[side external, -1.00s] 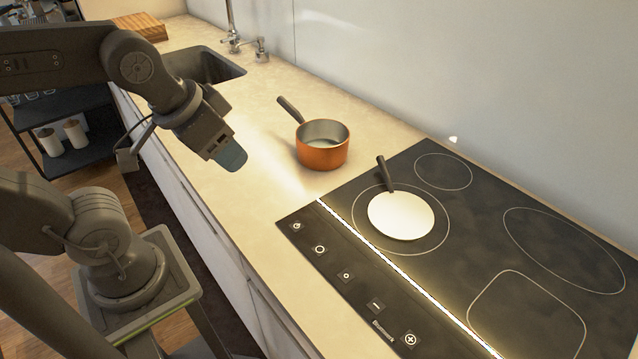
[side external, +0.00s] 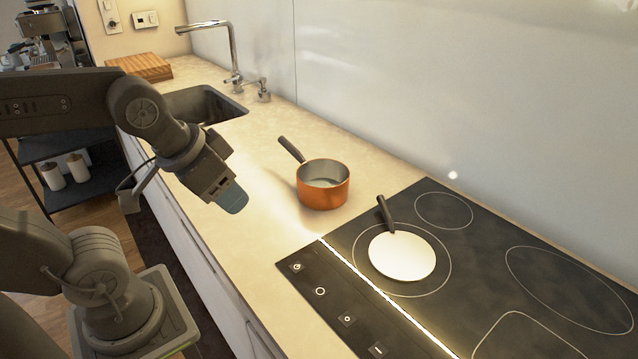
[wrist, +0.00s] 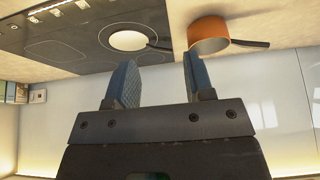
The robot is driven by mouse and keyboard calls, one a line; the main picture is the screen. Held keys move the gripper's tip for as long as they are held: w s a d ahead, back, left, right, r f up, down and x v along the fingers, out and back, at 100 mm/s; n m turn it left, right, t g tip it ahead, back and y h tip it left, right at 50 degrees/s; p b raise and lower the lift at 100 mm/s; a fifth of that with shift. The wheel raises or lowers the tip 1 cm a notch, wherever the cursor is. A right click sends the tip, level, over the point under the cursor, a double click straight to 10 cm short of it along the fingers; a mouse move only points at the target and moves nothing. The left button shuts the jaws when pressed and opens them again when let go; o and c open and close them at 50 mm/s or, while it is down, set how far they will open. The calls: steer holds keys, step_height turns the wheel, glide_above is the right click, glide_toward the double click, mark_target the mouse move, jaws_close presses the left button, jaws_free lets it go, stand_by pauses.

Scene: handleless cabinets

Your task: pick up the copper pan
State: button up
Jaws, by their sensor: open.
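The copper pan (side external: 322,194) stands upright on the counter, left of the cooktop, with its dark handle pointing back and left. It also shows in the wrist view (wrist: 208,30), at the top right of centre, with its handle to the right. My gripper (side external: 233,199) is above the counter, to the left of the pan and apart from it. In the wrist view my gripper (wrist: 160,78) has its two blue fingers spread, with nothing between them.
A white pan with a dark handle (side external: 402,257) sits on the black cooktop (side external: 470,262), right of the copper pan. A sink (side external: 205,104) with a tap (side external: 232,50) and a wooden board (side external: 140,67) are further back. The wall runs behind the counter.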

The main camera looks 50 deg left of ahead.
stand_by(0.3)
steer(key=shift+o, duration=0.6)
